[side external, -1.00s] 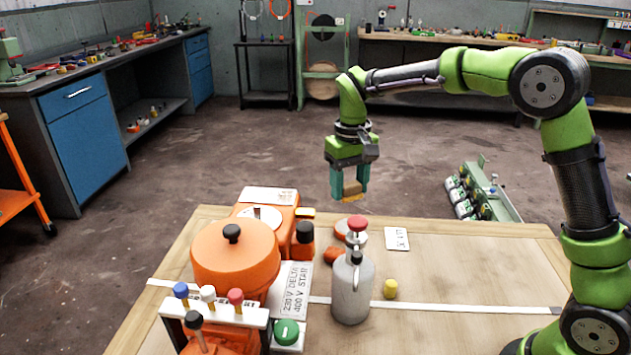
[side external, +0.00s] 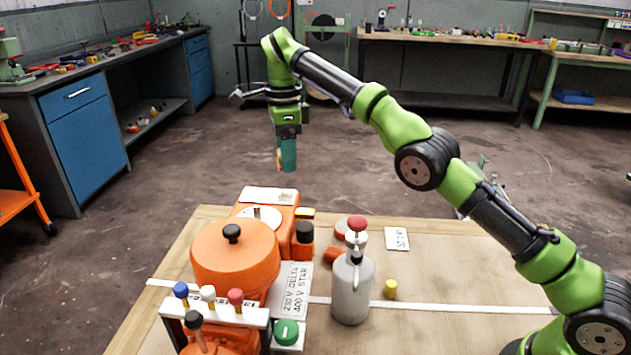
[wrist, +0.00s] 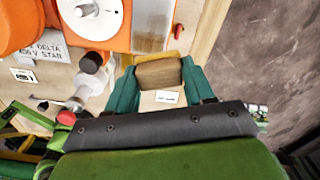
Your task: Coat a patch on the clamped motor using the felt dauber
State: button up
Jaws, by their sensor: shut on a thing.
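My gripper (side external: 287,166) is shut on a tan block with a yellow edge, which looks like the felt dauber (wrist: 160,73). In the wrist view the dauber sits between the two teal fingers; its working face cannot be made out. In the side view my gripper hangs in the air above and behind the bench's far edge, apart from everything. The orange housing (side external: 283,203), which seems to be the motor, carries a white disc and a pale panel (side external: 267,195). In the wrist view the panel (wrist: 152,30) is brownish and speckled at its lower end. No clamp is clear.
A large orange round pot (side external: 236,262) with a black knob stands in front of the housing. A dark-capped orange bottle (side external: 304,242), a grey red-topped can (side external: 352,290) and a yellow knob (side external: 390,289) stand nearby. The bench's right side (side external: 470,270) is mostly clear.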

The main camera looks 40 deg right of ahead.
jog(key=shift+s+a+r+m, duration=0.35)
jog(key=shift+a+r+m, duration=0.3)
jog(key=shift+m, duration=0.35)
jog(key=shift+s+r+m, duration=0.1)
jog(key=shift+m, duration=0.2)
jog(key=shift+d+m, duration=0.1)
jog(key=shift+m, duration=0.4)
jog(key=shift+d+f, duration=0.1)
jog(key=shift+f, duration=0.3)
send_over(286, 196)
jog(key=shift+f, duration=2.5)
jog(key=shift+f, duration=1.05)
